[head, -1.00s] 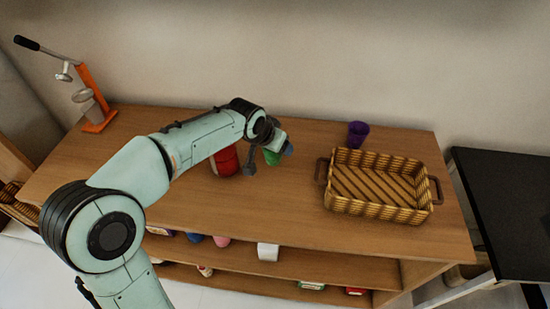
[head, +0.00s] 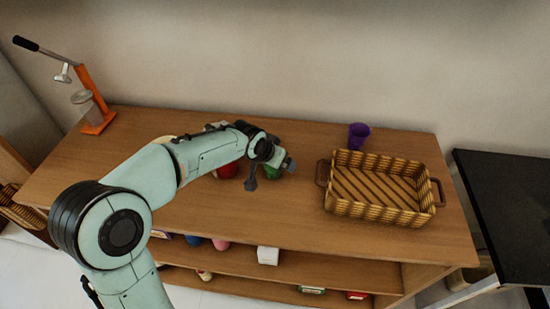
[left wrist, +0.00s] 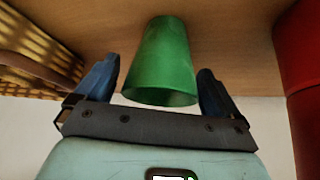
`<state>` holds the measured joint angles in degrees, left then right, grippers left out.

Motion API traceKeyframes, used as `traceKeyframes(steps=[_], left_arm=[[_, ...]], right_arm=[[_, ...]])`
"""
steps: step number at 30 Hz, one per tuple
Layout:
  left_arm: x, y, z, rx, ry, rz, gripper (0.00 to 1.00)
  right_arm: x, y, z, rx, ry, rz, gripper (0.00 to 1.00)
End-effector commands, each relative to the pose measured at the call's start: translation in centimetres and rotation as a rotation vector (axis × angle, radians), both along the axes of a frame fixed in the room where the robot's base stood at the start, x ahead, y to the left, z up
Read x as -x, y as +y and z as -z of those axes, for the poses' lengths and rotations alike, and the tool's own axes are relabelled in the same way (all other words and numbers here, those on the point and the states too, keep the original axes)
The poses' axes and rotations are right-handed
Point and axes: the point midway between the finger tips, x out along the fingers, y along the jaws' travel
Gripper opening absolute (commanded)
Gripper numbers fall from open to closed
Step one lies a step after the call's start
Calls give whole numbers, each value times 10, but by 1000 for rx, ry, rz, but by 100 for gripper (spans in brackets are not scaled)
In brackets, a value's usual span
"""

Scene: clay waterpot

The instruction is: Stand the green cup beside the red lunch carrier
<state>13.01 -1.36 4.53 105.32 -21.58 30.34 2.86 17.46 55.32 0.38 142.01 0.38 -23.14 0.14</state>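The green cup (head: 272,171) is on the tabletop just right of the red lunch carrier (head: 228,170), with a small gap between them. My left arm covers part of both in the head view. In the left wrist view the green cup (left wrist: 163,65) has its narrow end at the wooden top and its wide rim toward my gripper. My left gripper (left wrist: 158,90) is open, its blue fingers on either side of the cup with gaps. The red carrier (left wrist: 300,90) is at the right edge there. My right gripper is not in view.
A woven basket (head: 378,212) stands to the right on the wooden table (head: 300,230), with a purple cup (head: 358,136) behind it. An orange lever press (head: 95,105) stands at the far left. The table between cup and basket is clear.

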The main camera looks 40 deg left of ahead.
Motion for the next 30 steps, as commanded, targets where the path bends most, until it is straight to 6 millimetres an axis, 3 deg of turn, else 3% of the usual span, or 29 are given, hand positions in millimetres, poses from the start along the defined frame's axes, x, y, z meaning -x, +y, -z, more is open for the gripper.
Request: traceKeyframes(steps=[10, 24, 30], left_arm=[[2, 0, -9, -1, -3, -1, 96], [52, -4, -87, -1, -5, 1, 96], [63, -6, -102, 0, -1, 1, 96]], right_arm=[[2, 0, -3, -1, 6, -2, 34], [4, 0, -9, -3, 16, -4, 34], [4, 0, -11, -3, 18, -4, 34]])
